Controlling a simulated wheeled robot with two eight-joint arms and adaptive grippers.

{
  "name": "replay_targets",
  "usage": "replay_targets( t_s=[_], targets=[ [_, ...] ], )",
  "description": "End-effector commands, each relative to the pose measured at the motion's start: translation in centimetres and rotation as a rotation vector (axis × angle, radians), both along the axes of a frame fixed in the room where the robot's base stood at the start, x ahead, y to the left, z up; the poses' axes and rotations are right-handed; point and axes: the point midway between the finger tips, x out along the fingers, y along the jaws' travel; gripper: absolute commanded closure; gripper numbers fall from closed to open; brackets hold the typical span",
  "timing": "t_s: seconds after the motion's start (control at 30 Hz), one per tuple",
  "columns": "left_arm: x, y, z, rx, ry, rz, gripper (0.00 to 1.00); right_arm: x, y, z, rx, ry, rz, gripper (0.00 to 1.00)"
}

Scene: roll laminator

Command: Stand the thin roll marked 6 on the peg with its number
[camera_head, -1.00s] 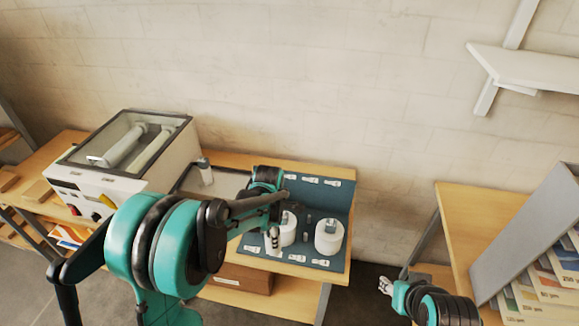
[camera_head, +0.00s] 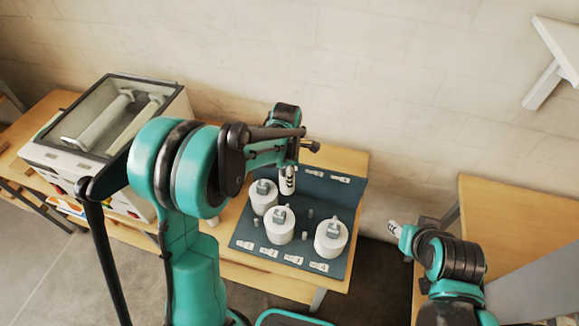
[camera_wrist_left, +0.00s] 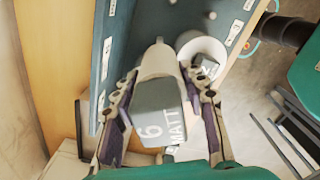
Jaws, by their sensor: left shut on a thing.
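My left gripper (camera_head: 289,178) is at the back of the dark peg board (camera_head: 240,232). In the left wrist view, the left gripper (camera_wrist_left: 160,74) is shut on the thin white roll marked 6 (camera_wrist_left: 157,60). Its grey end block reads "6 MATT" and faces the camera. The roll is over the board (camera_wrist_left: 126,32); I cannot tell whether its far end touches anything. The peg with number 6 cannot be made out. My right gripper (camera_head: 394,228) is to the right of the board, away from it; its jaws are too small to read.
Three thick white rolls with grey blocks stand on the board: back left (camera_head: 264,199), middle (camera_head: 280,227) and right (camera_head: 331,240). Short bare pegs (camera_head: 305,235) stand between them. Small white labels line the front and back. A laminator (camera_head: 105,120) is at left.

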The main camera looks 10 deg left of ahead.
Motion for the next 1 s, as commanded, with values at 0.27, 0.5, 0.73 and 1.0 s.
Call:
replay_targets(
  t_s=[0.27,0.5,0.73,1.0],
  targets=[
    [0.0,0.0,-3.0,0.000,0.000,0.000,0.88,0.0,0.0,-1.9,0.000,0.000,0.000,0.60],
    [0.1,0.0,-5.5,0.000,0.000,0.000,0.88,0.0,0.0,-3.5,0.000,0.000,0.000,0.60],
    [0.0,0.0,-7.9,0.000,0.000,0.000,0.88,0.0,0.0,-4.9,0.000,0.000,0.000,0.60],
    [0.0,0.0,-10.7,0.000,0.000,0.000,0.88,0.0,0.0,-6.9,0.000,0.000,0.000,0.60]
  ],
)
